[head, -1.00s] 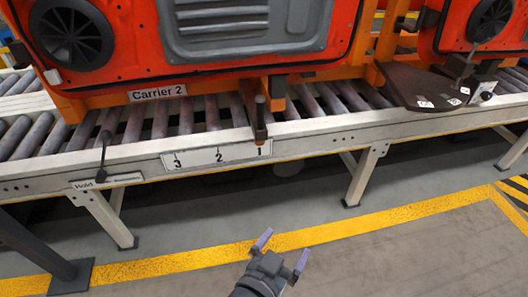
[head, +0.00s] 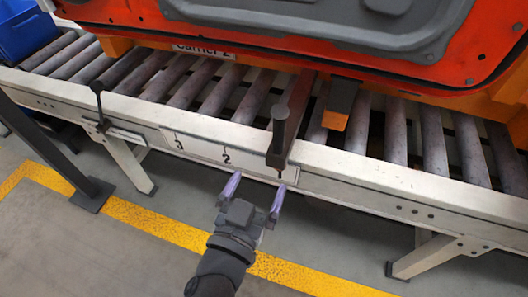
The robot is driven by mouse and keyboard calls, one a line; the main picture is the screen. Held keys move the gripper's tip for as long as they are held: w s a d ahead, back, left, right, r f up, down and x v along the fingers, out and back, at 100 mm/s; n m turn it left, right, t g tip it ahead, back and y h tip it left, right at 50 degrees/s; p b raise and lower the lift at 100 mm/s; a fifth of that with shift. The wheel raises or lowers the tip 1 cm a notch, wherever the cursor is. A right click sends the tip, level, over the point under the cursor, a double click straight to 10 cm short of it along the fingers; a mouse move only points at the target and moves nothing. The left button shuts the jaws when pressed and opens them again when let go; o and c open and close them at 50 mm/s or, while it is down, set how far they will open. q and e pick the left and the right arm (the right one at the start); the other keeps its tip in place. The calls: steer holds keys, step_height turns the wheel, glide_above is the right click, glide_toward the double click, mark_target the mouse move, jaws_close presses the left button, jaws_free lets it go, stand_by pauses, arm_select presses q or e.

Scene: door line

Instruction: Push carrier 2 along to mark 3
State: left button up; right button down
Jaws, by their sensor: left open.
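Carrier 2 (head: 450,25), an orange frame bearing a red door panel, stands on the roller line; its label (head: 203,50) is partly cut off. The mark plate (head: 222,153) on the rail shows 3 and 2; the arm covers the place of mark 1. My left gripper (head: 254,192) is open and empty, in front of and below the rail, just left of the arm's lower end and apart from it. My right gripper is not in view.
A Hold lever (head: 98,108) stands on the rail left of mark 3. A dark post (head: 55,150) stands at the left, and a blue bin (head: 25,32) at the far left. The floor before the line, with a yellow stripe (head: 160,222), is clear.

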mark_target(274, 136)
arm_select(q)
steer(key=x, duration=1.1)
steer(key=shift+w+f+b, duration=0.15)
steer(key=shift+w+b, duration=0.15)
steer(key=shift+b, duration=0.1)
steer(key=shift+w, duration=0.45)
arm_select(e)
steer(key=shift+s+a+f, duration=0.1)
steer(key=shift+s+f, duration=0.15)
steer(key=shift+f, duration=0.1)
arm_select(q)
steer(key=shift+c, duration=0.3)
steer(key=c, duration=0.7)
jaws_close()
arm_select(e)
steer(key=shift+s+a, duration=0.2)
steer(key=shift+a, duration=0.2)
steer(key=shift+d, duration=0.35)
arm_select(q)
steer(key=shift+w+a, duration=0.1)
steer(key=shift+a, duration=0.15)
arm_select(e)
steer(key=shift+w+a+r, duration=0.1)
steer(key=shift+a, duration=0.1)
